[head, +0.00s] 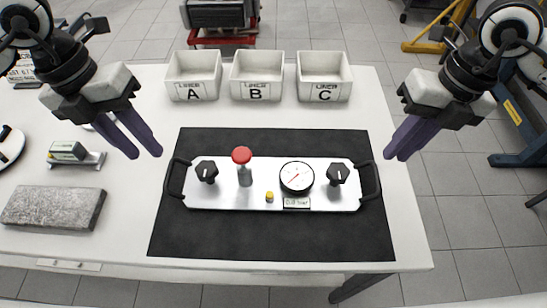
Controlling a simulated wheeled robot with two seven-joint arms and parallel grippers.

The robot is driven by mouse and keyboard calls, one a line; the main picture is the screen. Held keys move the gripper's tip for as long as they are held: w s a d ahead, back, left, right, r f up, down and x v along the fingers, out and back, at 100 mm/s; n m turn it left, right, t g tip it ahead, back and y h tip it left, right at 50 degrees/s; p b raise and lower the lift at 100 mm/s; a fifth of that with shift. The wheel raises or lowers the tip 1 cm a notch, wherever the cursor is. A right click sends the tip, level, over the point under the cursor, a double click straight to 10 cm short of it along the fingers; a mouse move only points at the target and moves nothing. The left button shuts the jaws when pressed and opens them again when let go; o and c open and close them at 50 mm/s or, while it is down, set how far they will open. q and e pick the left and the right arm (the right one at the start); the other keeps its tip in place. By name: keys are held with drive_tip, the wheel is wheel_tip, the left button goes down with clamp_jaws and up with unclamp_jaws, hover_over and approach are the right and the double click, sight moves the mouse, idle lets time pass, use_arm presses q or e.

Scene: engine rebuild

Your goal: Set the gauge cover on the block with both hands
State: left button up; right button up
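The gauge cover (225,196) is a pale metal plate lying flat on a black mat (270,238). It carries a round white gauge (297,177), a red-capped post (242,157), two black knobs and a small yellow fitting. A black handle stands at each end, the left one (176,178) and the right one (370,181). My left gripper (145,154) is open and empty, up and left of the left handle. My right gripper (396,158) looks open and empty, up and right of the right handle. Neither touches the cover. No block under the cover can be made out.
White bins A (193,92), B (256,91) and C (326,93) stand along the table's back. A grey speckled slab (53,207) and a small instrument (72,153) lie at the left. An engine (218,14) stands on a red stand behind the table.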

sight(167, 177)
use_arm(q)
drive_tip(key=shift+a+r, duration=0.2)
drive_tip(key=shift+a, duration=0.15)
use_arm(e)
drive_tip(key=shift+s+d+r, duration=0.1)
drive_tip(key=shift+d, duration=0.05)
